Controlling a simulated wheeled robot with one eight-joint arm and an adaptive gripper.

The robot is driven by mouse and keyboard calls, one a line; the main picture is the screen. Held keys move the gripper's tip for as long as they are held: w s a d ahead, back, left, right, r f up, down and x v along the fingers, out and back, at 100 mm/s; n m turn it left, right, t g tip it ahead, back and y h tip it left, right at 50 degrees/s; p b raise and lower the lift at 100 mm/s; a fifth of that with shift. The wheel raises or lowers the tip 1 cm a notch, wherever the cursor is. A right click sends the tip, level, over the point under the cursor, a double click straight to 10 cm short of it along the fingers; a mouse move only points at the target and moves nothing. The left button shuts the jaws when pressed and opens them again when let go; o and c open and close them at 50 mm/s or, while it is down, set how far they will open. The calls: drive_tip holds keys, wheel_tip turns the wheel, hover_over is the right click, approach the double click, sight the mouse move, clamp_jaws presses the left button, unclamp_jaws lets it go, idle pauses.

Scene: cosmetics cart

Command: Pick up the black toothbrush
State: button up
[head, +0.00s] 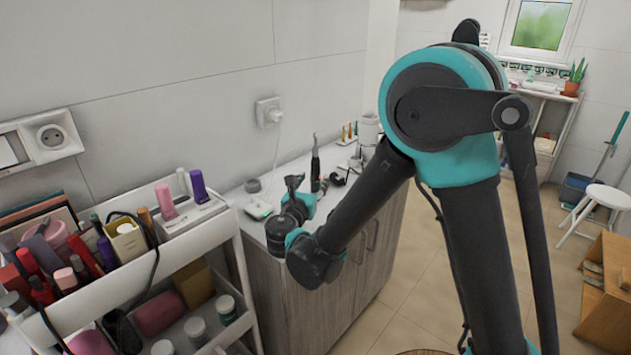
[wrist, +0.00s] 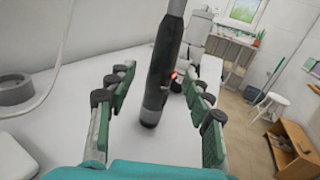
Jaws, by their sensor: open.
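The black toothbrush (head: 315,167) stands upright on the white counter top (head: 262,196) in the head view, just beyond my gripper (head: 297,196). In the wrist view the toothbrush (wrist: 160,85) stands between the two green-padded fingers of my gripper (wrist: 160,103), with its upper end cut off by the frame's top. The fingers are apart, with white counter showing on both sides of the toothbrush. I see no finger touching it. In the head view my arm hides part of the counter.
A grey round object (wrist: 14,90) lies left on the counter, with a cable above it. Behind the toothbrush stands a white container (wrist: 198,27). A cosmetics cart (head: 215,215) full of bottles stands left. A stool (head: 605,196) and a wooden box (head: 608,290) are at the right.

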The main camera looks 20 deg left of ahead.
sight(314, 179)
drive_tip(key=w, duration=0.3)
drive_tip(key=shift+w+f, duration=0.1)
drive_tip(key=shift+w, duration=0.1)
clamp_jaws()
